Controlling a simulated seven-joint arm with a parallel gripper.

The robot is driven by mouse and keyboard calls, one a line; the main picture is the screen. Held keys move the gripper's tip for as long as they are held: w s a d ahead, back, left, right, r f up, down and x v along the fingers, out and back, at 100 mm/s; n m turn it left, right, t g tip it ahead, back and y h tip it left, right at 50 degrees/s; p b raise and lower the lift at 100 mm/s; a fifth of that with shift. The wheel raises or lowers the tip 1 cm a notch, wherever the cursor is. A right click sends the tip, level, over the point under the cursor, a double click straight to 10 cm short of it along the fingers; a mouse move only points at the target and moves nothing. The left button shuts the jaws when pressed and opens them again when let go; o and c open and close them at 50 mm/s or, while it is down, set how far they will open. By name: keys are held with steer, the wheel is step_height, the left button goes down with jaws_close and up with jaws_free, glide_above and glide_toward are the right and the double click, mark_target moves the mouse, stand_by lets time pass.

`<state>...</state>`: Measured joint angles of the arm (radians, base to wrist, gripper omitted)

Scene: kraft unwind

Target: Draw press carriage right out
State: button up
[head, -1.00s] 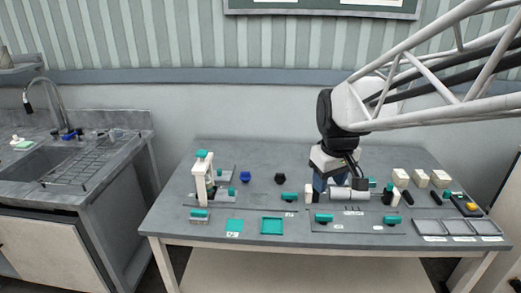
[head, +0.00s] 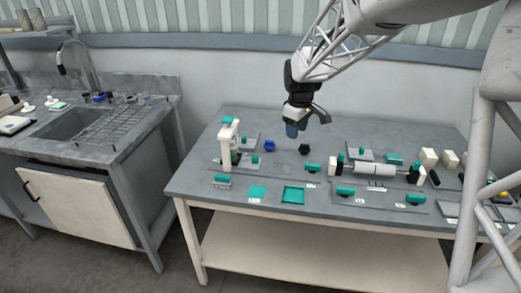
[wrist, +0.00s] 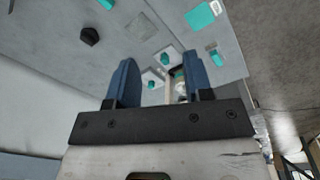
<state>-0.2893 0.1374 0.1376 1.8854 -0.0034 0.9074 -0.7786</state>
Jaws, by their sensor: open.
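The press, a white upright frame with a teal top (head: 228,145), stands at the left end of the table. Beside it lie small grey plates with teal knobs; I cannot tell which part is the carriage. My gripper (head: 292,132) is open and empty, raised above the back of the table, to the right of the press and apart from it. In the wrist view my gripper's blue fingers (wrist: 162,84) stand wide apart. Part of the press (wrist: 181,88) shows beyond and between them, partly hidden by the right finger. A knobbed plate (wrist: 152,80) also shows between the fingers.
A dark hexagonal piece (head: 305,150) and a blue one (head: 269,146) stand mid-table. A pale roller (head: 375,169) lies in a fixture at the right. A sink (head: 85,122) is at the left.

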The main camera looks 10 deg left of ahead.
steer(key=w+a+f+n, duration=0.3)
steer(key=w+a+f, duration=0.4)
steer(key=a, duration=0.1)
steer(key=n, duration=0.3)
glide_above(254, 156)
steer(key=shift+g, duration=0.4)
step_height(254, 156, down, 9)
steer(key=shift+w+a, duration=0.15)
steer(key=shift+f, duration=3.9)
jaws_close()
